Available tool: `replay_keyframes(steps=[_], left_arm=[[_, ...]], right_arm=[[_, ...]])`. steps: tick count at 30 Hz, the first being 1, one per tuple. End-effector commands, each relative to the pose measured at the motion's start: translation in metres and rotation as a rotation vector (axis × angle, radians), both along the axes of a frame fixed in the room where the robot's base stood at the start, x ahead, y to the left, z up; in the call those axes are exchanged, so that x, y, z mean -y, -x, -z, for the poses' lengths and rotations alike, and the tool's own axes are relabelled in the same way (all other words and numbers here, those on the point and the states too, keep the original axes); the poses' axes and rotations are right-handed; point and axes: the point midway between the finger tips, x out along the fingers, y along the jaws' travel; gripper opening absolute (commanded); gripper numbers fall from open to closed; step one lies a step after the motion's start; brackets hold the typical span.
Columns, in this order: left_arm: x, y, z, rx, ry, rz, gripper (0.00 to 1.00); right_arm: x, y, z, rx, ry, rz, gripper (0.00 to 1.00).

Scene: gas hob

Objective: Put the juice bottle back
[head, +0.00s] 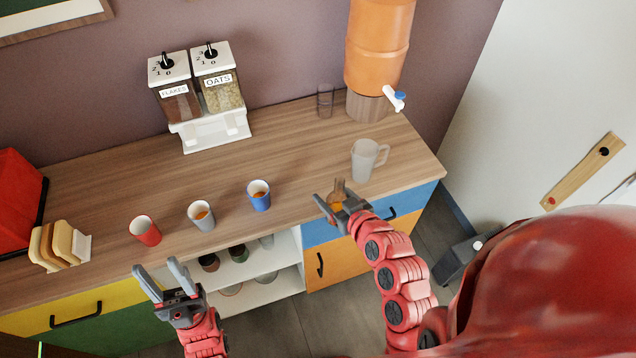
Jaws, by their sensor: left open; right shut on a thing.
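The juice bottle (338,191) is a small brownish-orange bottle with a narrow neck. My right gripper (330,210) is shut on it, near the counter's front edge at the right. The gripper hides part of the bottle, and I cannot tell whether its base touches the counter. My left gripper (160,278) is open and empty, in front of the counter below the red cup. A grey cup (201,215) and a blue cup (258,195) show orange contents.
A translucent pitcher (366,162) stands right of the bottle. Behind are an orange dispenser (378,45) with a tap, a dark glass (325,101) and the cereal dispensers (203,90). Bread slices (60,243) stand at left. Open shelves (285,262) hold jars and glasses. The counter's middle (285,140) is clear.

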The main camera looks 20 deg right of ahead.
Motion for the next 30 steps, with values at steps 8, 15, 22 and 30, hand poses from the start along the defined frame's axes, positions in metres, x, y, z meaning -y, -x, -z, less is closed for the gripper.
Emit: replay_keyframes(steps=[8,15,22,30], left_arm=[[0.0,0.0,0.06,0.0,0.0,0.0,0.5],[0.0,0.0,0.093,-0.001,0.0,0.0,0.5],[0.0,0.0,0.08,0.0,0.0,0.0,0.5],[0.0,0.0,0.075,0.0,0.0,0.0,0.5]], right_arm=[[-0.001,-0.049,0.014,0.013,0.0,0.0,0.0],[-0.003,-0.089,0.011,0.004,-0.003,0.001,0.0],[-0.004,-0.132,0.009,0.0,0.0,0.002,0.0],[-0.004,-0.154,0.013,0.001,-0.001,0.003,0.0]])
